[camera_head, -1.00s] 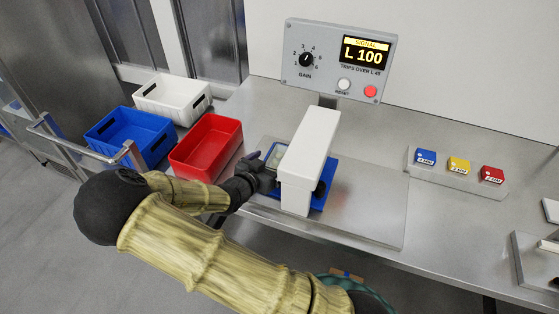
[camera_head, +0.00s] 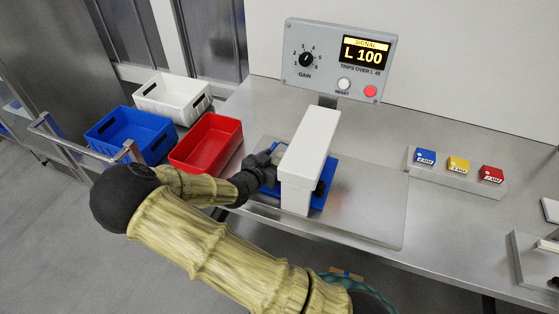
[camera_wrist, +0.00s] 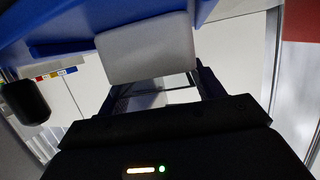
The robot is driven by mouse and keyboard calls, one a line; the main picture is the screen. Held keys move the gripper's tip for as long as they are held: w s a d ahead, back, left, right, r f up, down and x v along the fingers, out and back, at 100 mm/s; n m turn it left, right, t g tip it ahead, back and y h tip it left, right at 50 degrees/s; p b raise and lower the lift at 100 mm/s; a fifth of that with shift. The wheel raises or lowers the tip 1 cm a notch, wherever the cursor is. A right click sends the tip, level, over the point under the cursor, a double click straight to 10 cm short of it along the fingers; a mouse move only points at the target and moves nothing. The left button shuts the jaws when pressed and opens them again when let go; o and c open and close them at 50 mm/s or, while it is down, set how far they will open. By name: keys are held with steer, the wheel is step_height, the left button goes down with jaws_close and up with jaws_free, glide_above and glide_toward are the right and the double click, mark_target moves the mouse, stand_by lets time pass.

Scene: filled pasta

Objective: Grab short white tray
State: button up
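A pale tray (camera_head: 281,148) lies on the blue surface at the left mouth of the white arch, mostly hidden behind my gripper. In the wrist view a plain whitish-grey block-like face, likely this tray (camera_wrist: 147,48), stands just beyond the fingers. My gripper (camera_head: 272,165) is at the arch's left side, close to the tray. In the wrist view the two dark fingers of my gripper (camera_wrist: 165,88) are spread apart, with a gap between them. The tray face overlaps the left finger's tip and comes close to the right one. Contact cannot be made out.
The white arch (camera_head: 310,150) stands over a blue strip (camera_head: 322,200), close to my gripper's right. Red (camera_head: 207,147), blue (camera_head: 130,138) and white (camera_head: 172,97) crates stand left. A display panel (camera_head: 340,60) reads L 100. Small coloured blocks (camera_head: 459,166) sit right.

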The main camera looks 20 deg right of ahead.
steer(key=shift+c, duration=1.4)
steer(key=shift+r, duration=0.55)
steer(key=s+a+b, duration=0.1)
steer(key=s+a, duration=1.1)
steer(key=a, duration=0.1)
steer(key=shift+s+r, duration=0.15)
steer(key=shift+r, duration=0.05)
steer(key=shift+a, duration=0.1)
